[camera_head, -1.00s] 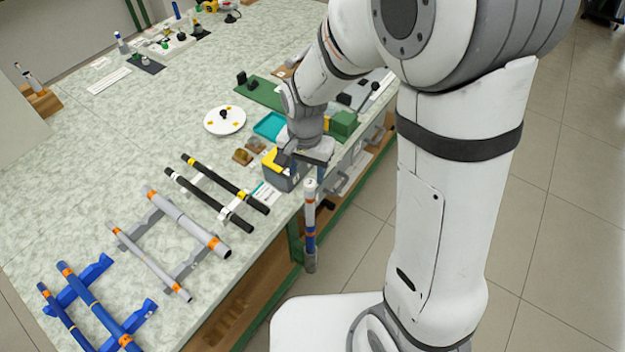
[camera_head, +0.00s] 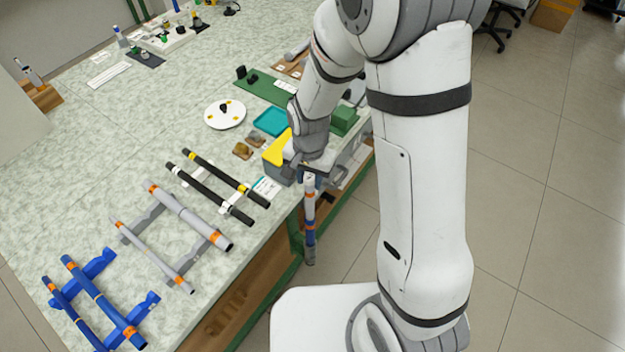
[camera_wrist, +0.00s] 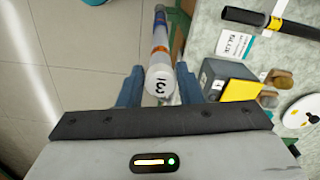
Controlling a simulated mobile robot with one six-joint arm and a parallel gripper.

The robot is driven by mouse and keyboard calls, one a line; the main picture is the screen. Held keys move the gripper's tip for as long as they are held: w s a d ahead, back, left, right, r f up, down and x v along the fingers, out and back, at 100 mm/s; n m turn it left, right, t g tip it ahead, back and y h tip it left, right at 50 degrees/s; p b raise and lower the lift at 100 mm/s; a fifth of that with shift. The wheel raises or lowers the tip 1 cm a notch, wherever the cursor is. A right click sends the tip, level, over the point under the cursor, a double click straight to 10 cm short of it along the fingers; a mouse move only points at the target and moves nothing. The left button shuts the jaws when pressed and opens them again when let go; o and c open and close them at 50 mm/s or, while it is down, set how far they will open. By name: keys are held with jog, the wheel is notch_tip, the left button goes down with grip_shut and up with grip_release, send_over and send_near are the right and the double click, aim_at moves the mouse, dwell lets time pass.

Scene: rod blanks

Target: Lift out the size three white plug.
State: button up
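The white plug (camera_wrist: 160,82), marked with a 3, is the upper end of an upright rod with orange and blue bands. It also shows in the head view (camera_head: 310,184), just off the front edge of the bench. My gripper (camera_wrist: 160,72) is over the plug from above, with one blue finger on each side of it. The gaps beside the plug look very narrow; I cannot tell whether the fingers touch it. In the head view my gripper (camera_head: 311,180) hides part of the plug's top. What holds the rod's grey lower end is not clear.
A grey box with a yellow part (camera_head: 277,150) stands close left of my gripper. Black rods (camera_head: 210,195), grey rods (camera_head: 190,217) and blue rods (camera_head: 90,300) lie on supports along the bench (camera_head: 100,170). Open floor (camera_head: 530,220) lies to the right.

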aim_at(310, 177)
jog(key=c, duration=0.4)
notch_tip(310, 177, up, 10)
jog(key=shift+r+b, duration=0.1)
jog(key=shift+b, duration=0.6)
